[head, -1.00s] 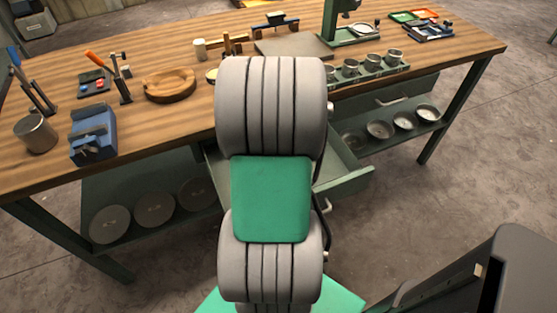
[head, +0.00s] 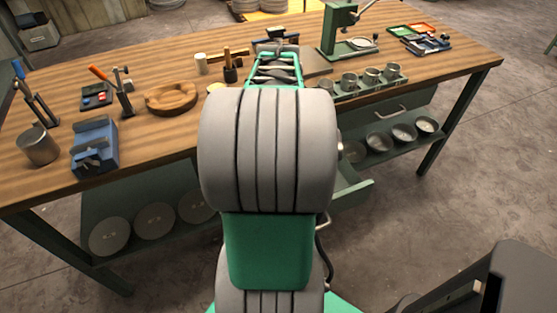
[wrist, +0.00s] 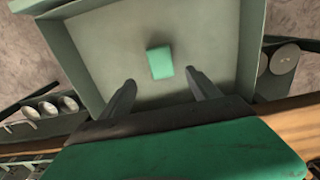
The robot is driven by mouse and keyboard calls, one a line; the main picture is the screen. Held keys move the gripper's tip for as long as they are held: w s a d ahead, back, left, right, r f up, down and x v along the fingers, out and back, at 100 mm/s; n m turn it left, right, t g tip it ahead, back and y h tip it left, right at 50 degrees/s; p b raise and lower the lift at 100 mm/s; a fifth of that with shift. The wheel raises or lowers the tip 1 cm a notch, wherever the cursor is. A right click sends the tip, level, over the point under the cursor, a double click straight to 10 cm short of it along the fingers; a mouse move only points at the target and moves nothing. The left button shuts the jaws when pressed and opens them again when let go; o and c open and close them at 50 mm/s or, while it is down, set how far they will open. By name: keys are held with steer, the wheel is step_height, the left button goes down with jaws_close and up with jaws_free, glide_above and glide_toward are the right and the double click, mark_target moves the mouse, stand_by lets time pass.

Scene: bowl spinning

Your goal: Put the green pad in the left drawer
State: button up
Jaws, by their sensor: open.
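The green pad (wrist: 160,62) is a small light-green block. In the wrist view it shows inside the open drawer (wrist: 108,60), against the bare floor near its middle. It appears to lie on that floor. My gripper (wrist: 160,80) is open above the drawer, its two dark fingers apart, with the pad showing between and just beyond the tips and touching neither finger. In the head view the right part of the open left drawer (head: 352,192) shows beside my arm. The pad and my fingers are hidden there behind my arm.
A shut drawer (head: 390,112) is to the right under the wooden bench (head: 150,70). Bowls (head: 403,132) and round discs (head: 155,220) sit on the lower shelf.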

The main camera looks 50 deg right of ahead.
steer(key=w+a+r+n, duration=0.1)
steer(key=w+a, duration=0.2)
steer(key=a, duration=0.3)
steer(key=w+a+n, duration=0.2)
steer(key=w+a, duration=0.2)
steer(key=a, duration=0.2)
steer(key=s+a+f+n+t, duration=0.1)
steer(key=a+n+t, duration=0.1)
steer(key=a, duration=1.7)
steer(key=shift+a+f+n+t, duration=0.2)
steer(key=shift+a+n+t, duration=0.15)
steer(key=shift+n, duration=0.35)
steer(key=shift+s, duration=0.1)
